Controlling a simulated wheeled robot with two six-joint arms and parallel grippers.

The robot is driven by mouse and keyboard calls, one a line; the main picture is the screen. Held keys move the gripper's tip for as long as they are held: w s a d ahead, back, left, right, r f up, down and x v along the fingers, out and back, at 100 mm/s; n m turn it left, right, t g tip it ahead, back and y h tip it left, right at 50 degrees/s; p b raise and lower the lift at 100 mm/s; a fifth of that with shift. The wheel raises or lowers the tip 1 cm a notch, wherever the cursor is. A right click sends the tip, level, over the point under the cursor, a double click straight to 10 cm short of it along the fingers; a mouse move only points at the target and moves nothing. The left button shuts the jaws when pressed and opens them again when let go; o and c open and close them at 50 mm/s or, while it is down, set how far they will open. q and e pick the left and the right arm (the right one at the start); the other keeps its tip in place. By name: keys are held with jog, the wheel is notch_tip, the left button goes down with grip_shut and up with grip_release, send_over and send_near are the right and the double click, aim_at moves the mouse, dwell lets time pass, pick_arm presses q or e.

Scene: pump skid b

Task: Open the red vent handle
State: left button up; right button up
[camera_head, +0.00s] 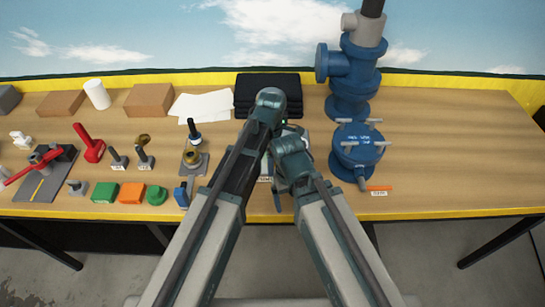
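A red handle (32,166) sits on a grey valve over a dark plate at the far left of the bench. A separate red lever (89,144) leans upright to its right. A short orange-red bar (379,188) lies low beside the blue vessel (357,147), above a small label. I cannot tell from the picture which of these is the vent handle. My two arms reach up the middle of the view and come close together over the bench. No gripper fingers show; my arm links hide whatever is behind them.
A tall blue pipe fitting (351,78) stands behind the vessel. A dark folded stack (267,93), white sheets (201,107), brown boxes (150,101) and a white cylinder (97,94) line the back. Green (104,193) and orange (132,194) blocks lie front left. The bench's right end is clear.

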dwell(0.4)
pick_arm(q)
notch_tip(320, 180, up, 9)
jog(key=p, duration=0.9)
jog(key=shift+r, duration=0.1)
pick_arm(e)
notch_tip(320, 180, up, 9)
